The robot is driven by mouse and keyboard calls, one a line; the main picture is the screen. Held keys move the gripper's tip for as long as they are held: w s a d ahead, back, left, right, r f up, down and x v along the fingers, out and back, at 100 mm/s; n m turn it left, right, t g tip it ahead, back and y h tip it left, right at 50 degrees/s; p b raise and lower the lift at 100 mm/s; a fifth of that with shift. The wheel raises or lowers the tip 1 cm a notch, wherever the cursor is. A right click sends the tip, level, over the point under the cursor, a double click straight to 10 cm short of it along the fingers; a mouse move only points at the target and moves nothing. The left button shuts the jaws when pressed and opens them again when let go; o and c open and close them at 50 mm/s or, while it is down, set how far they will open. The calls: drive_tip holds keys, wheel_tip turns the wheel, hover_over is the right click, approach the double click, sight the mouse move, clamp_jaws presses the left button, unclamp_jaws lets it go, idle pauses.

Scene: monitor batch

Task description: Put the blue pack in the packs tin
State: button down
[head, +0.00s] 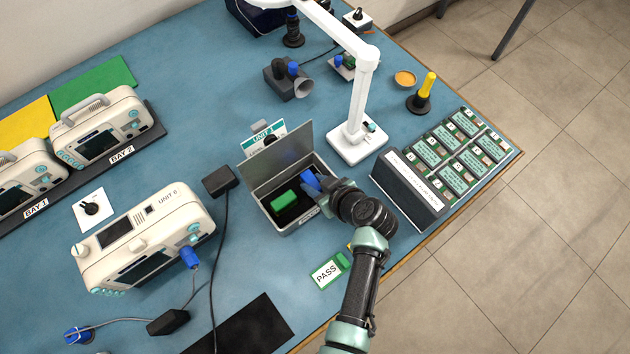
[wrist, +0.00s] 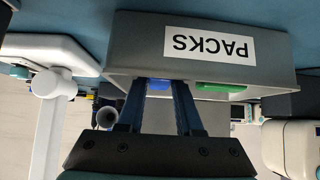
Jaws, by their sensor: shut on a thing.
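The packs tin (head: 252,200) is a grey metal box with its lid up. Its PACKS label shows upside down in the wrist view (wrist: 168,60). A green pack (head: 284,200) lies inside; its edge also shows in the wrist view (wrist: 221,87). My gripper (head: 317,187) reaches into the tin's right side and is shut on the blue pack (head: 310,180). In the wrist view the blue pack (wrist: 158,85) sits between my two fingers (wrist: 158,92), beside the green pack at the rim. I cannot tell whether it touches the tin's floor.
A white lamp stand (head: 352,142) stands just behind and right of the tin. A rack of labelled green batteries (head: 440,165) is to the right. A monitor marked UNIT 6 (head: 140,240) stands left, with a black cable between. A green PASS card (head: 328,270) lies in front.

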drive_tip(key=c, duration=0.6)
unclamp_jaws()
drive_tip(key=shift+o, duration=0.2)
